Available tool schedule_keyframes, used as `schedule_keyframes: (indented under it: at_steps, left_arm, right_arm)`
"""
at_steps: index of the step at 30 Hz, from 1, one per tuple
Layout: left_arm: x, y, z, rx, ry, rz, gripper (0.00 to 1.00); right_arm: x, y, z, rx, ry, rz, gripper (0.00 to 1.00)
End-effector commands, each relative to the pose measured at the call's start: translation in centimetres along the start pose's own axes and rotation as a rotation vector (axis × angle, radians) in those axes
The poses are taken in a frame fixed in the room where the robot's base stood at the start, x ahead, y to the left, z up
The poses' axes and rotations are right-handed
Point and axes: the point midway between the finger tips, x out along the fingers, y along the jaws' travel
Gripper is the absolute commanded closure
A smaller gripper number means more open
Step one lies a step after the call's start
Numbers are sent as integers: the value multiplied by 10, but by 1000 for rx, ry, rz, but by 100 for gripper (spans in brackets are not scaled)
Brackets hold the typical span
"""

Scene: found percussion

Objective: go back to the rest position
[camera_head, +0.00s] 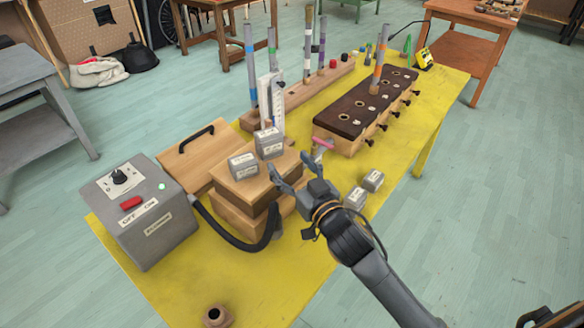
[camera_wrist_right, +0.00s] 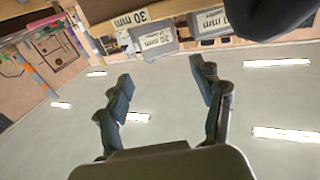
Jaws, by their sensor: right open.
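My right gripper (camera_head: 297,163) is open and empty. It is above the yellow table, at the right side of a stacked wooden box (camera_head: 255,188). In the wrist view its two fingers (camera_wrist_right: 160,78) are spread with nothing between them. Two grey labelled blocks (camera_head: 243,165) (camera_head: 268,143) stand on the box, left of the gripper. Two more grey blocks (camera_head: 373,180) (camera_head: 355,198) are on the table right of it. The wrist view shows grey blocks marked in mm (camera_wrist_right: 154,40) beyond the fingertips.
A grey switch box (camera_head: 146,222) with a black hose stands at the table's left. A dark-topped wooden block (camera_head: 350,110) and a wooden rail with upright tubes (camera_head: 310,92) stand behind the gripper. The yellow table (camera_head: 290,270) is mostly bare in front.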

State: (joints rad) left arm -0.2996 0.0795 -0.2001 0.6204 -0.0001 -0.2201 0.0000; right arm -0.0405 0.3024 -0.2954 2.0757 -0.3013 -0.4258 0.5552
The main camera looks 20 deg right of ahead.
Motion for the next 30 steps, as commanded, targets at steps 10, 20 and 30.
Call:
schedule_keyframes:
  at_steps: [10, 20, 30]
  left_arm:
    - [0, 0, 0, 0, 0, 0, 100]
    - [0, 0, 1, 0, -1, 0, 100]
    - [0, 0, 1, 0, -1, -1, 100]
  right_arm:
    - [-4, 0, 0, 0, 0, 1, 33]
    - [-10, 3, 9, 4, -40, 19, 33]
    - [-116, 18, 121, 3, -595, 155, 33]
